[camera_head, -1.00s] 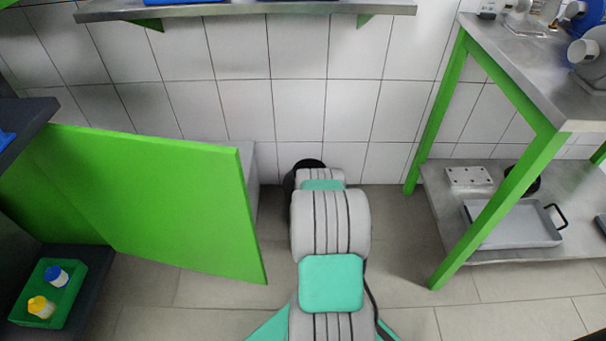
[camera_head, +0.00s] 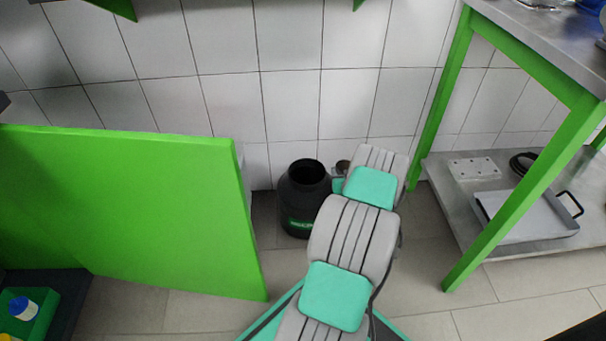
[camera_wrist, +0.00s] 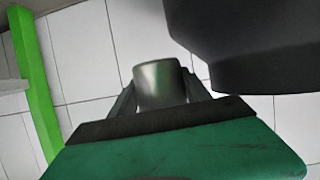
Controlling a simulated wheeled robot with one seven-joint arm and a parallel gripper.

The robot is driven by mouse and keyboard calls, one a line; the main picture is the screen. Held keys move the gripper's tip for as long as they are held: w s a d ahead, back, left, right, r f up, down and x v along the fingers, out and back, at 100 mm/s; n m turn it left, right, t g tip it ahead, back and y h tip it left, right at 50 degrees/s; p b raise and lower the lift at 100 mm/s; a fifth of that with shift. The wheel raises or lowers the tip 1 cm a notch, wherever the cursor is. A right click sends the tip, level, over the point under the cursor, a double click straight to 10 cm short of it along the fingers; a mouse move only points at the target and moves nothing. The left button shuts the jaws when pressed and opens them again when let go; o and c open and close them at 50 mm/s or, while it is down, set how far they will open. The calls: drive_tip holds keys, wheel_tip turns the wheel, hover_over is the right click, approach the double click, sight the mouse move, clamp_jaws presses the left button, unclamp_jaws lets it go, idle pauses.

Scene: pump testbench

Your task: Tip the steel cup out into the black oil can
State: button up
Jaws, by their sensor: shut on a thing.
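The black oil can (camera_head: 303,203) stands on the floor by the tiled wall, its round mouth open at the top. In the wrist view its dark body (camera_wrist: 270,50) fills the upper right. My gripper (camera_wrist: 160,92) is shut on the steel cup (camera_wrist: 158,82), with a finger on either side of it. In the head view a small part of the cup (camera_head: 342,166) shows just right of the can's mouth, at about rim height. My arm hides most of the gripper there. The cup's inside and contents cannot be made out.
A green panel (camera_head: 130,210) stands left of the can. On the right is a green-legged steel table (camera_head: 500,215) with a grey tray (camera_head: 525,215) on its lower shelf. A green bin with a blue-capped bottle (camera_head: 22,307) sits at lower left.

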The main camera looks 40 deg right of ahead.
drive_tip(key=shift+w+a+r+p, duration=0.15)
drive_tip(key=shift+w+r+p, duration=0.1)
drive_tip(key=shift+r+p, duration=0.15)
drive_tip(key=shift+n, duration=0.7)
drive_tip(key=r+p, duration=0.3)
drive_tip(key=p, duration=0.1)
drive_tip(key=a+r+p, duration=0.1)
drive_tip(key=r+p, duration=0.1)
drive_tip(key=shift+w+r, duration=0.3)
drive_tip(key=shift+r, duration=0.05)
drive_tip(key=shift+w+a+f+n+g+h+p, duration=0.25)
drive_tip(key=shift+a+n+g+h+p, duration=0.15)
drive_tip(key=shift+p, duration=0.1)
drive_tip(key=w+a+n+h+p, duration=0.1)
drive_tip(key=w+a+r+n+g+p, duration=0.1)
drive_tip(key=n, duration=0.1)
drive_tip(key=shift+a+r+h, duration=0.15)
drive_tip(key=shift+r+h, duration=0.1)
drive_tip(key=shift+h, duration=0.15)
drive_tip(key=shift+w+a+r+n+h, duration=0.15)
drive_tip(key=shift+r+n+h, duration=0.25)
drive_tip(key=shift+n, duration=0.2)
drive_tip(key=shift+r+n, duration=0.2)
drive_tip(key=shift+n, duration=0.1)
drive_tip(key=shift+r+n+h, duration=0.15)
drive_tip(key=shift+n+h, duration=0.15)
drive_tip(key=shift+h, duration=0.1)
